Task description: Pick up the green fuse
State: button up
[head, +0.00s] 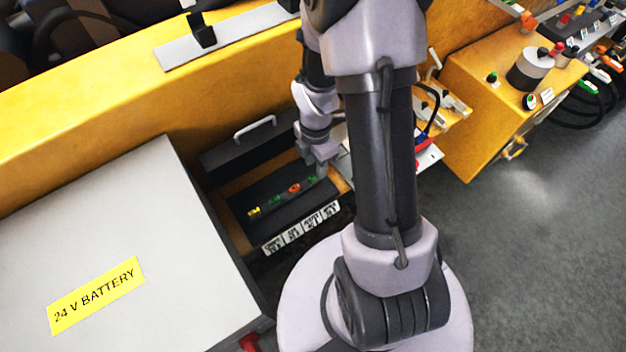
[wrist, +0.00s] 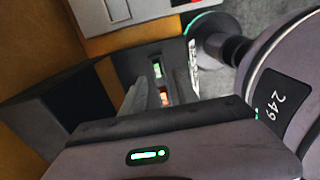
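The black fuse block (head: 300,207) holds a row of small fuses. From left to right they are a yellow fuse (head: 254,212), a green fuse (head: 275,201), an orange fuse (head: 294,188) and another green fuse (head: 312,178) at the right end. My gripper (head: 322,170) is over the right end of the block, close to that green fuse. In the wrist view its two grey fingers are apart, with a green fuse (wrist: 157,68) and an orange fuse (wrist: 165,95) showing in the gap. I cannot tell whether the fingers touch either fuse.
A raised black lid with a pale handle (head: 255,128) stands behind the block, against the yellow wall. White labels (head: 301,228) line its front. A grey 24 V battery box (head: 110,240) is at left. A yellow cabinet (head: 500,100) is at right, with open floor (head: 540,240) before it.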

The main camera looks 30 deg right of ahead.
aim_at(314, 176)
jog(key=f, duration=0.2)
jog(key=f+b, duration=0.1)
jog(key=f, duration=0.2)
jog(key=shift+w+a+f+b, duration=0.1)
jog(key=shift+w+f+b, duration=0.2)
jog(key=shift+r, duration=0.1)
grip_shut()
